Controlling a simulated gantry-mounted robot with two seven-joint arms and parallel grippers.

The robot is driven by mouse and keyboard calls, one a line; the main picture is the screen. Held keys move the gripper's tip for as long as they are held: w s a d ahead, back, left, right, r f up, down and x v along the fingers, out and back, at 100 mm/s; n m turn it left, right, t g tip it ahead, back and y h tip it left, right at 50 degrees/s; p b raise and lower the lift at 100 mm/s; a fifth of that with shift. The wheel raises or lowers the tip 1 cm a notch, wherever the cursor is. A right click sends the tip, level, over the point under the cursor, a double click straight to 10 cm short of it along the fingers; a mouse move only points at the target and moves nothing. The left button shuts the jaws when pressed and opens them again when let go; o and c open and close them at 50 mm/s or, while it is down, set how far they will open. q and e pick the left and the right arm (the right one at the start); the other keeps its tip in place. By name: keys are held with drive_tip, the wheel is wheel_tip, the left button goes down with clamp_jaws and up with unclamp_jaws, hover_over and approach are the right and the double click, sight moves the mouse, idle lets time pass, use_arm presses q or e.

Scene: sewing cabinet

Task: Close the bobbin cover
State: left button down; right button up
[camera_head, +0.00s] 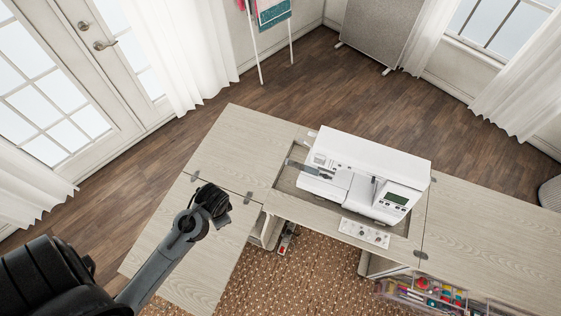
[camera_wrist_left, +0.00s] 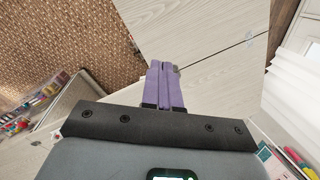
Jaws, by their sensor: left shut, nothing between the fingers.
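The white sewing machine (camera_head: 375,165) sits in the cutout of the wood-grain cabinet (camera_head: 240,150) in the head view. A grey plate-like part (camera_head: 302,168) shows at its left end. I cannot tell whether this is the bobbin cover, nor whether the cover is open. My left gripper shows in the wrist view with purple fingers (camera_wrist_left: 161,70) pressed together and nothing between them. In the head view my left wrist is over the left leaf of the cabinet, left of the machine and apart from it. My right gripper is in neither view.
A control strip (camera_head: 363,233) lies along the cabinet's front edge below the machine. An open drawer of colourful sewing supplies (camera_head: 430,295) juts out at lower right. The cabinet top between my left arm and the machine is clear.

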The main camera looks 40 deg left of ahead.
use_arm(q)
drive_tip(key=w+a+f+n+t+h+b, duration=0.1)
drive_tip(key=w+a+f+n+h+b, duration=0.3)
drive_tip(key=w+a+f+b, duration=1.15)
drive_tip(key=w+d+r+n+t+h+b, duration=0.1)
drive_tip(key=w+r+t+b, duration=0.15)
drive_tip(key=w+b, duration=0.45)
drive_tip(key=w+d+r+t+h+b, duration=0.1)
drive_tip(key=w+d+t+b, duration=0.3)
drive_tip(key=w, duration=0.6)
drive_tip(key=w+d+f+g+b, duration=0.1)
drive_tip(key=w+d+f+b, duration=0.2)
drive_tip(key=f, duration=0.4)
drive_tip(key=shift+w+d+f, duration=0.15)
drive_tip(key=shift+w+d, duration=0.75)
drive_tip(key=shift+w, duration=0.5)
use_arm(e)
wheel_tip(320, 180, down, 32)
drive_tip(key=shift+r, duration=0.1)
